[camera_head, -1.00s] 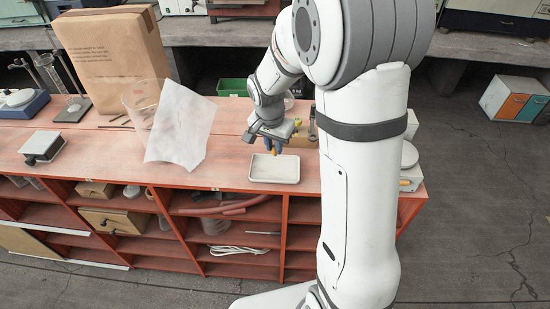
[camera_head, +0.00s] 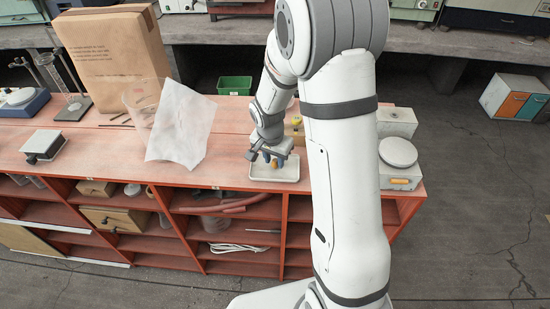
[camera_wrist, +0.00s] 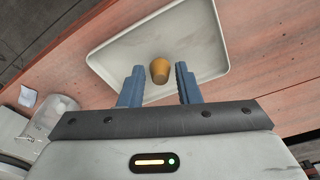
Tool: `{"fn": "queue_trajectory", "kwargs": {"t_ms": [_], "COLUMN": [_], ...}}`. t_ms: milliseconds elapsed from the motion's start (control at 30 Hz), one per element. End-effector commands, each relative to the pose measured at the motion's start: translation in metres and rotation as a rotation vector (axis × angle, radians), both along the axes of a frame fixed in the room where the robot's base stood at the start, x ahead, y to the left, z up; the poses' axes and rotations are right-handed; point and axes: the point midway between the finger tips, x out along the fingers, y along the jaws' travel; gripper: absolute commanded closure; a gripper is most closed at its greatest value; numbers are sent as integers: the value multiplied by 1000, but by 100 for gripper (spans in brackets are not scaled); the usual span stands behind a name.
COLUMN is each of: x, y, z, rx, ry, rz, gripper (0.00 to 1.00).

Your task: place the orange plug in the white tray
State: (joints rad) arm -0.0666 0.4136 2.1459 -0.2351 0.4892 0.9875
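The orange plug (camera_head: 274,164) shows as a small spot between my blue fingers over the white tray. In the wrist view the tapered plug (camera_wrist: 160,71) is seen against the tray floor, with a gap to each finger. I cannot tell for sure whether its underside touches the floor. The white tray (camera_head: 289,180) is shallow and lies at the bench's front edge; its rim also shows in the wrist view (camera_wrist: 227,45). My gripper (camera_head: 273,158) is low over the tray, pointing down. In the wrist view its fingers (camera_wrist: 159,77) are apart, one on each side of the plug.
A round-topped scale (camera_head: 398,153) and a grey box (camera_head: 396,121) stand to the right. A green bin (camera_head: 235,86) is behind.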

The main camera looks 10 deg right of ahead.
Motion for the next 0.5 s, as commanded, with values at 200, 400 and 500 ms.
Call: {"fn": "queue_trajectory", "kwargs": {"t_ms": [200, 400, 500], "x": [0, 0, 0], "y": [0, 0, 1], "z": [0, 3, 13], "rx": [0, -1, 0], "ry": [0, -1, -4], "rz": [-1, -1, -1], "gripper": [60, 60, 60]}}
